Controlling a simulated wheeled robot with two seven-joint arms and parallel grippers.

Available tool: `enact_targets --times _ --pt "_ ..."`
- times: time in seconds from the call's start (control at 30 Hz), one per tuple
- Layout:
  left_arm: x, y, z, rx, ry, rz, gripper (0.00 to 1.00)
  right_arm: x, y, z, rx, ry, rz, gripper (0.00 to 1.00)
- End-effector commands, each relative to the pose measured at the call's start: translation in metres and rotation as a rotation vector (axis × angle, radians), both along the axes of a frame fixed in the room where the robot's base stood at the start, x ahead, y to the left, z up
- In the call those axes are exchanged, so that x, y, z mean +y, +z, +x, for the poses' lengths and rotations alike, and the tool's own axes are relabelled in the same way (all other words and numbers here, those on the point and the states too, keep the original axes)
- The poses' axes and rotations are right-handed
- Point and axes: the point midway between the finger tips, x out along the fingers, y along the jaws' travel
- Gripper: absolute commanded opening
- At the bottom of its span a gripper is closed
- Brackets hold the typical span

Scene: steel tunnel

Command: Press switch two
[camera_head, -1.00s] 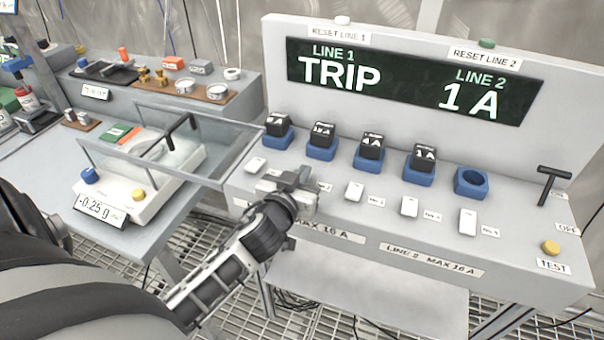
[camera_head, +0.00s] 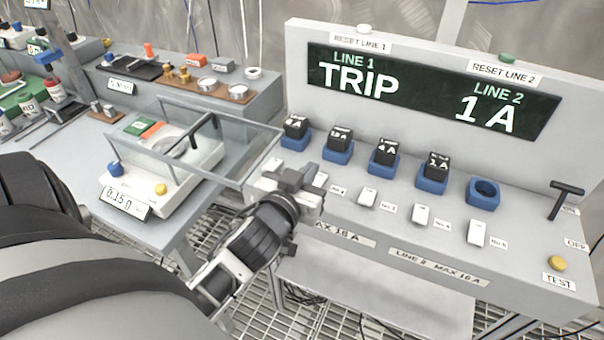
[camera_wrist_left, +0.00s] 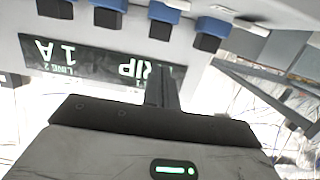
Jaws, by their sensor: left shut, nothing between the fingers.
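The sloped grey console (camera_head: 345,240) carries a row of white switches. Switch two (camera_head: 321,180) shows only in part, just right of my left gripper (camera_head: 296,178) in the head view; the gripper hides the rest. Whether they touch cannot be told. Switch one (camera_head: 271,164) is partly visible behind the gripper, and switch three (camera_head: 368,197) is clear to the right. My left gripper is shut and empty; its dark fingers (camera_wrist_left: 162,88) also show in the left wrist view. The display (camera_head: 425,92) reads LINE 1 TRIP and LINE 2 1 A. My right gripper is out of view.
Black blocks sit in blue sockets (camera_head: 482,194) behind the switches; the rightmost socket is empty. A black T-handle (camera_head: 566,190) and yellow TEST button (camera_head: 558,263) are at the right. A glass-sided balance (camera_head: 185,190) stands close left of the gripper.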

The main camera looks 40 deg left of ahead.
Motion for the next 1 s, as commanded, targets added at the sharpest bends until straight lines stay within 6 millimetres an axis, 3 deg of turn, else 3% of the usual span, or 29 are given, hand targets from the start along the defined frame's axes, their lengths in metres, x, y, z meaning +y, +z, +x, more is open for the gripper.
enact_targets --times 0.23,0.83,0.93,1.0 --pt "-0.006 0.011 -0.025 0.001 0.0 0.0 0.0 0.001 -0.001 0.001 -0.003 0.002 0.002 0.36" --pt "-0.006 0.013 -0.027 0.0 0.0 0.0 0.0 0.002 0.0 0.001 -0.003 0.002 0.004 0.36" --pt "-0.012 0.001 -0.028 0.028 -0.022 0.001 0.0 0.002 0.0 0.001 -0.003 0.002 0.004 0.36" --pt "-0.024 -0.021 -0.031 0.082 -0.068 0.0 0.0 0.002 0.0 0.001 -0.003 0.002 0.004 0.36"
